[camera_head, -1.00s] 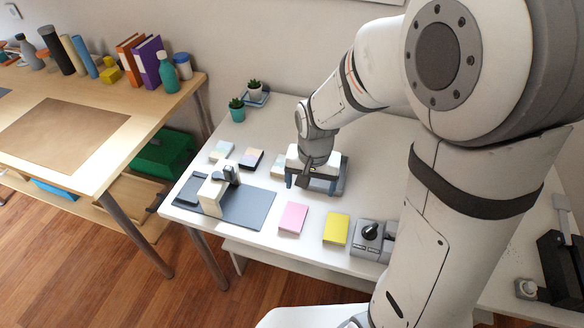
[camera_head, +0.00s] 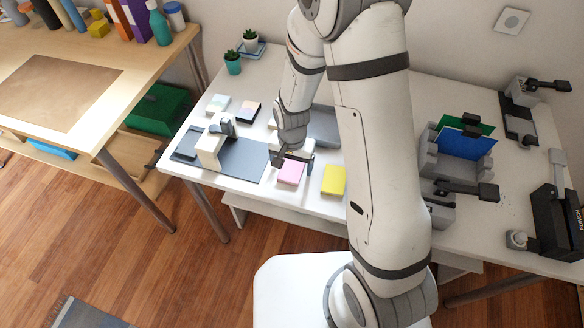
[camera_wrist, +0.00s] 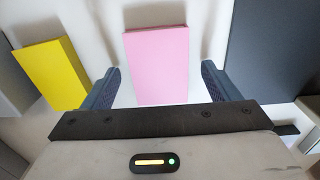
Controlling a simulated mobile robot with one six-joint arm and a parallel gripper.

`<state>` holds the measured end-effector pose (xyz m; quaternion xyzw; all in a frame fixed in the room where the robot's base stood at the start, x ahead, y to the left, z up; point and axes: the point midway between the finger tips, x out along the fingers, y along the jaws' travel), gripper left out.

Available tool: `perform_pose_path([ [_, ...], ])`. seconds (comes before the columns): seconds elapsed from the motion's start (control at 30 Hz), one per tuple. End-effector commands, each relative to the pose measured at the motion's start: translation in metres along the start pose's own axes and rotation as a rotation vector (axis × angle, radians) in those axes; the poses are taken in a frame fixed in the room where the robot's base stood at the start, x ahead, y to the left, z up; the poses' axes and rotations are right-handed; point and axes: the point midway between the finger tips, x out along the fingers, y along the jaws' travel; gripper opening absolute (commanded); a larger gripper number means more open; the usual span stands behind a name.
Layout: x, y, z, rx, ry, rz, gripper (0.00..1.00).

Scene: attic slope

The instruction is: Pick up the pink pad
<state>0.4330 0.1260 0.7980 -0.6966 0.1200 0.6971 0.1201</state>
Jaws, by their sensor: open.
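The pink pad (camera_head: 291,172) lies flat on the white table, left of the yellow pad (camera_head: 333,180). In the wrist view the pink pad (camera_wrist: 158,62) is upper middle, its near end between the two fingers. My gripper (camera_wrist: 160,84) is open, with a finger on each side of the pad and a gap on both sides. In the head view my gripper (camera_head: 291,156) is at the far edge of the pink pad and covers part of it. I cannot tell its exact height above the table.
The yellow pad (camera_wrist: 52,73) stands close by in the wrist view. A dark grey board (camera_head: 240,165) with a cream device (camera_head: 209,151) lies left of the pink pad. Other small pads (camera_head: 248,112) and a grey tray (camera_head: 323,127) are behind. Blue and green sheets (camera_head: 465,144) stand at right.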

Motion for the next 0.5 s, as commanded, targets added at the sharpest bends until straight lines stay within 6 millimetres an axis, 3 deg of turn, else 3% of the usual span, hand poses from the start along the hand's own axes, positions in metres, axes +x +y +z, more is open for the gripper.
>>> perform_pose_path([
  [0.3, 0.0050, 0.0003, -0.0004, 0.001, 0.000, -0.001, 0.82],
  [0.5, 0.0048, 0.0005, -0.0005, 0.001, 0.000, 0.000, 0.65],
])
